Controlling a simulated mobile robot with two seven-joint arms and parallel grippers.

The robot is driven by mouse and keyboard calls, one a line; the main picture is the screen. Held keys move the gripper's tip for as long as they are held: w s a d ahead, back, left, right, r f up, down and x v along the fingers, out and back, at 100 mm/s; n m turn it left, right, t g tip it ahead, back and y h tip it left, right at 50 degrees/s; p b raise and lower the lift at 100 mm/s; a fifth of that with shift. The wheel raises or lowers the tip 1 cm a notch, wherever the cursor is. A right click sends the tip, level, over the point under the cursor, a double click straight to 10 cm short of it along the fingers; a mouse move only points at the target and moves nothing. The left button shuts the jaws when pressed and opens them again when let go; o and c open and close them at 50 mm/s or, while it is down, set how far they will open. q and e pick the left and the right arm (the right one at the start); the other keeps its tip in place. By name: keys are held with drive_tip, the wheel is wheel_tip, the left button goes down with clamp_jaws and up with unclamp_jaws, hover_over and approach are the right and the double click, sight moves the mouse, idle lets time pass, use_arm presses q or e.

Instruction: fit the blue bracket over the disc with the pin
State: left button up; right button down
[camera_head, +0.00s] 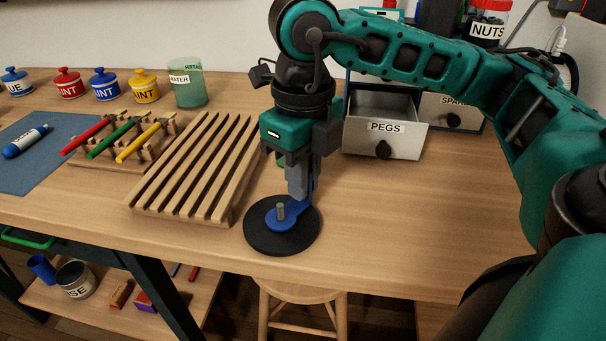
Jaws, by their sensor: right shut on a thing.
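The black disc (262,240) lies flat on the table near its front edge, with a short grey pin (281,211) standing up at its middle. The blue bracket (292,221) is over the disc, its ring around the pin in this view. I cannot tell whether the bracket rests on the disc or hangs just above it. My right gripper (301,195) points down and is shut on the bracket's upright part at its far right side. My left gripper is not in view.
A slatted wooden rack (190,165) stands just left of the disc. An open drawer labelled PEGS (385,138) is behind the gripper on the right. The table right of the disc is clear.

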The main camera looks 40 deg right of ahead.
drive_tip(key=c, duration=1.1)
unclamp_jaws()
drive_tip(key=shift+r, duration=0.1)
drive_tip(key=shift+r+p, duration=2.65)
drive_tip(key=shift+r, duration=0.85)
drive_tip(key=shift+f, duration=0.1)
